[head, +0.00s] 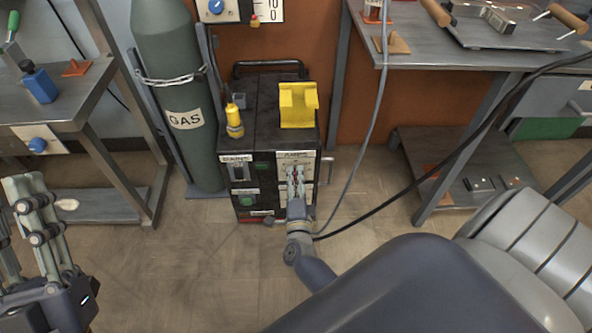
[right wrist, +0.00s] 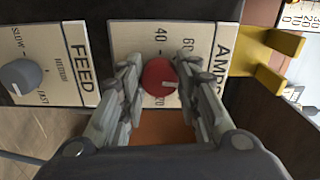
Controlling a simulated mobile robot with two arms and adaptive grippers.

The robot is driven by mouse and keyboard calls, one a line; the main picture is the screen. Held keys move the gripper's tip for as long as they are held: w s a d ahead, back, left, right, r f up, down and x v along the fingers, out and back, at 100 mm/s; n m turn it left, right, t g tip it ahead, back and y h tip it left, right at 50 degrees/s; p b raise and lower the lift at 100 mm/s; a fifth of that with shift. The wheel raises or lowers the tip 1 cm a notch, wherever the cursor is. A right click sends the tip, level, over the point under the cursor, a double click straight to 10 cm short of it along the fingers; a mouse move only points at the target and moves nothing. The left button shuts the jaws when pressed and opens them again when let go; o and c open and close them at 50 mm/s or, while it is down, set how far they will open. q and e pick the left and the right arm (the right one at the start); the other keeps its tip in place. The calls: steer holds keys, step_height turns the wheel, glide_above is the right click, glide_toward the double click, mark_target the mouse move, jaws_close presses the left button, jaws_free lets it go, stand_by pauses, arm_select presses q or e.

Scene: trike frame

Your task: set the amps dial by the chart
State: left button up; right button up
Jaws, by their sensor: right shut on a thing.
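The welder (head: 269,155) is a black box on the floor with FEED and AMPS labels on its front. In the right wrist view, the red amps dial (right wrist: 158,78) sits on a pale plate (right wrist: 133,38) marked 40 and 60; other marks are partly hidden. The dial's white mark points right, toward the AMPS lettering. My right gripper (right wrist: 160,80) is shut on the dial, one finger on each side; it also reaches the welder front in the head view (head: 295,188). My left gripper (head: 30,200) hangs at the left, away from the welder; its opening is unclear. No chart is readable.
The grey feed dial (right wrist: 20,77) is beside the amps plate. A yellow holder (head: 298,108) and yellow bottle (head: 234,122) stand on the welder. A green gas cylinder (head: 172,75) is to its left. A black cable (head: 440,165) crosses the right side.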

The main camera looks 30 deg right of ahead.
arm_select(q)
steer(key=shift+w+d+f+g+y, duration=0.15)
steer(key=shift+w+f+g+y, duration=0.25)
steer(key=shift+w+f+g, duration=0.65)
arm_select(e)
steer(key=shift+n, duration=0.7)
arm_select(q)
steer(key=shift+w+f, duration=0.1)
steer(key=shift+f, duration=0.05)
arm_select(e)
steer(key=o, duration=1.1)
steer(key=shift+c, duration=0.2)
steer(key=v, duration=0.7)
steer(key=shift+s, duration=0.2)
steer(key=shift+a, duration=0.15)
